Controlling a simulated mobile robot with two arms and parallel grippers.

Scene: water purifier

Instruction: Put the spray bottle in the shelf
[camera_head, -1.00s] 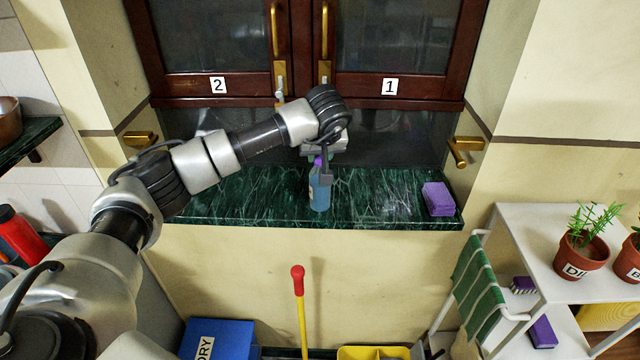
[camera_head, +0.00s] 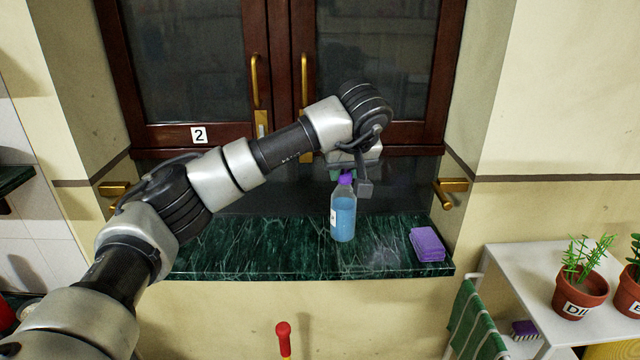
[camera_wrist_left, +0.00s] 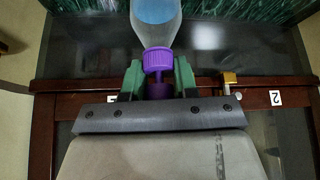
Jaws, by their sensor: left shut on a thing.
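The spray bottle (camera_head: 343,218), clear with blue liquid and a purple top, is upright over the green marble counter. I cannot tell whether its base touches the marble. My left gripper (camera_head: 347,178) is shut around the bottle's purple top from above and behind. In the left wrist view, the purple collar (camera_wrist_left: 158,58) shows between the green fingertips of the left gripper (camera_wrist_left: 159,80); the bottle's bottom is cut off. A white shelf unit (camera_head: 510,262) stands at the right. My right gripper is not in view.
The green marble counter (camera_head: 260,245) is mostly bare, with a purple sponge block (camera_head: 427,244) at its right end. Dark red cabinet doors (camera_head: 190,60) with brass handles stand shut behind. Potted plants (camera_head: 581,290) stand on the white shelf's top.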

